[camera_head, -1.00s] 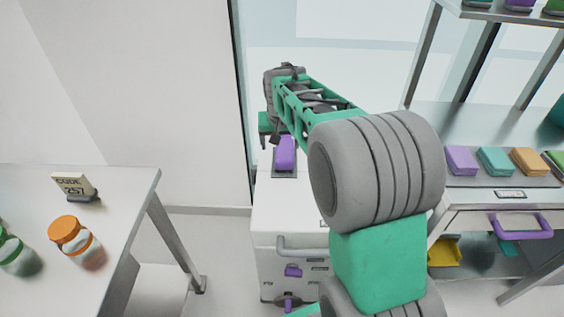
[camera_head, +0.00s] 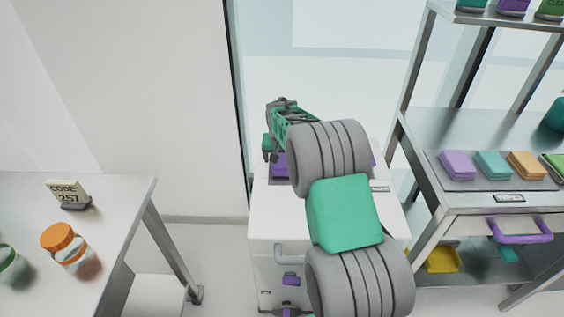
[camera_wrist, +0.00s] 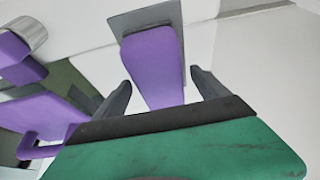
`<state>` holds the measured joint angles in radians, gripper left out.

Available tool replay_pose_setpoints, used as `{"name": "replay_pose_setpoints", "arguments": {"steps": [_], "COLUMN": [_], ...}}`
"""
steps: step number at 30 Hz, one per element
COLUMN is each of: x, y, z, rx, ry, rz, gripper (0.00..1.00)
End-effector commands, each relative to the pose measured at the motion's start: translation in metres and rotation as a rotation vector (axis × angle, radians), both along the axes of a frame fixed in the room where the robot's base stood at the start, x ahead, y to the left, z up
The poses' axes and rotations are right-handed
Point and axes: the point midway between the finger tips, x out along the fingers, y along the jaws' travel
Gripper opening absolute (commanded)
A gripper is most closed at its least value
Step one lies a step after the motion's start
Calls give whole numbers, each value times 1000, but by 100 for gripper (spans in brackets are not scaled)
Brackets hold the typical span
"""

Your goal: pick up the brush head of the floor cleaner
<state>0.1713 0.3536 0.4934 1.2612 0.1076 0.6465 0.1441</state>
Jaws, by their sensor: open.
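A long purple piece (camera_wrist: 155,60) lies on a grey plate (camera_wrist: 143,17), straight ahead of my gripper (camera_wrist: 160,84) in the wrist view. My gripper is open, with one dark finger on each side of the near part of the purple piece. I cannot tell whether the fingers touch it. In the head view a bit of the purple piece (camera_head: 279,165) shows on top of a white cabinet-like unit (camera_head: 270,218), and my arm hides the rest. I cannot tell for sure that this piece is the brush head.
Another purple part (camera_wrist: 40,115) and a metal cylinder (camera_wrist: 22,38) are at the left of the wrist view. A steel shelf (camera_head: 425,140) with coloured blocks stands right of the white unit. A table (camera_head: 110,200) with jars is at left, with open floor between.

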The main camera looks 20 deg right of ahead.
Motion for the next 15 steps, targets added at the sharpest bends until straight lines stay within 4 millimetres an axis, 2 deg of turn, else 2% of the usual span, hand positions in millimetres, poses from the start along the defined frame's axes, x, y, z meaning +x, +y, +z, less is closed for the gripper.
{"name": "replay_pose_setpoints", "arguments": {"steps": [15], "x": [0], "y": [0], "z": [-5], "rx": [0], "ry": [0], "rz": [1], "gripper": [84]}}
